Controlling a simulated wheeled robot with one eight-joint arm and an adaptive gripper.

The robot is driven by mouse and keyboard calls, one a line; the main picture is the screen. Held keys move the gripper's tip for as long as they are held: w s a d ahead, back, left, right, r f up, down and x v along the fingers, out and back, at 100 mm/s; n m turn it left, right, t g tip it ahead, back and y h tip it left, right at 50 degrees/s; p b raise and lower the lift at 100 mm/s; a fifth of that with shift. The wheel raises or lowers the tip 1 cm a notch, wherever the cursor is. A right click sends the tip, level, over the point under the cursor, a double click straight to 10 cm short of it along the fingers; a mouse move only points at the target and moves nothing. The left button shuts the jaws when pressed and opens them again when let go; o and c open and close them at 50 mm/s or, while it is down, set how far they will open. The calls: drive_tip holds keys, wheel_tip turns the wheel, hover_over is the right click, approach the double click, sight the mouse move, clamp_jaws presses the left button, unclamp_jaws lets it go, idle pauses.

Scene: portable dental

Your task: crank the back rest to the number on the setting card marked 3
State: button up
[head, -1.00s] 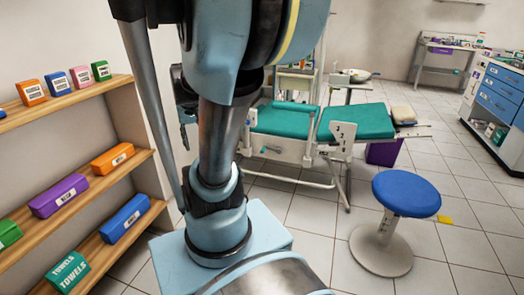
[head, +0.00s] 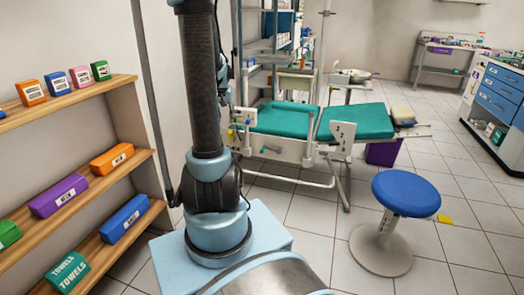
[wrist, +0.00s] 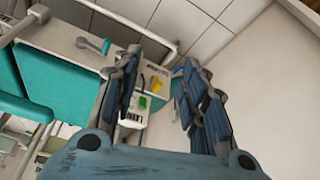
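The dental chair has two green cushion sections, a left one (head: 285,121) and a right one (head: 358,121), on a white frame. A small handle that looks like a crank (head: 272,150) is on its near side; a similar grey handle (wrist: 93,45) shows in the wrist view. A white plate with dark digits (head: 342,135) is on the chair's side, too small to read fully. My gripper (wrist: 160,62) is open and empty, its fingers apart above the chair's end. A white item with dark stripes (wrist: 132,119) shows between the fingers. I cannot make out a card marked 3.
A blue stool (head: 405,194) stands right of centre, with a yellow piece (head: 445,219) beside its seat. Wooden shelves (head: 125,168) with coloured boxes line the left. A blue drawer cabinet (head: 500,92) is at the right. Tiled floor is open between stool and chair.

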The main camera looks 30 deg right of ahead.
drive_tip(key=w+d+f+m+h, duration=0.1)
drive_tip(key=w+d+f+m, duration=0.15)
drive_tip(key=d+f, duration=0.7)
drive_tip(key=w+d+f+m, duration=0.1)
drive_tip(key=w+d+f, duration=0.4)
drive_tip(key=d, duration=0.7)
drive_tip(key=x, duration=0.6)
drive_tip(key=s+x, duration=0.1)
drive_tip(key=x, duration=0.4)
drive_tip(key=s+x, duration=0.1)
drive_tip(key=x, duration=0.5)
drive_tip(key=shift+w+d+f, duration=0.1)
drive_tip(key=shift+d+f, duration=0.2)
drive_tip(key=shift+f, duration=0.25)
clamp_jaws()
